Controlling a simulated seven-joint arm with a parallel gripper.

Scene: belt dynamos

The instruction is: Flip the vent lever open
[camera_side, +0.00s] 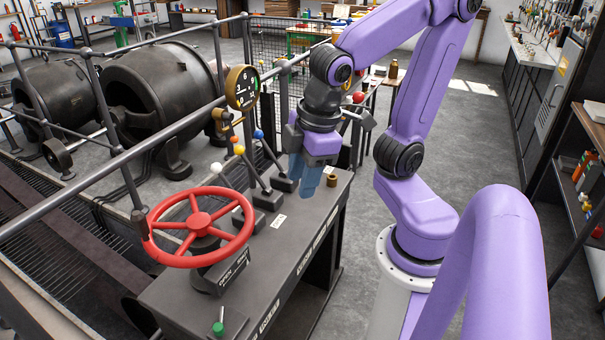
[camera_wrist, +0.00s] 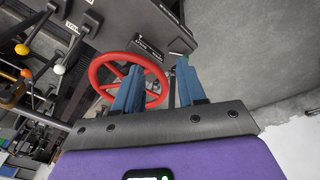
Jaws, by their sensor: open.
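Several levers with ball knobs stand in a row on the dark console: white (camera_side: 216,168), yellow (camera_side: 239,149), orange (camera_side: 235,139) and blue (camera_side: 259,134). A red knob (camera_side: 358,97) shows behind my wrist. A small green-topped control (camera_side: 218,327) is at the console's near end. I cannot tell which is the vent lever. My gripper (camera_side: 304,184) is open and empty, its blue fingers pointing down above the console's far end. In the wrist view, the open fingers (camera_wrist: 158,69) have the red wheel behind them; white (camera_wrist: 58,69) and yellow (camera_wrist: 22,48) knobs are at left.
A red handwheel (camera_side: 201,227) is on the near part of the console, beside a block marked OPEN. A round gauge (camera_side: 242,87) and grey railings border the left side. A short brass piece (camera_side: 332,180) stands near my fingers. Dark machines stand behind the rail.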

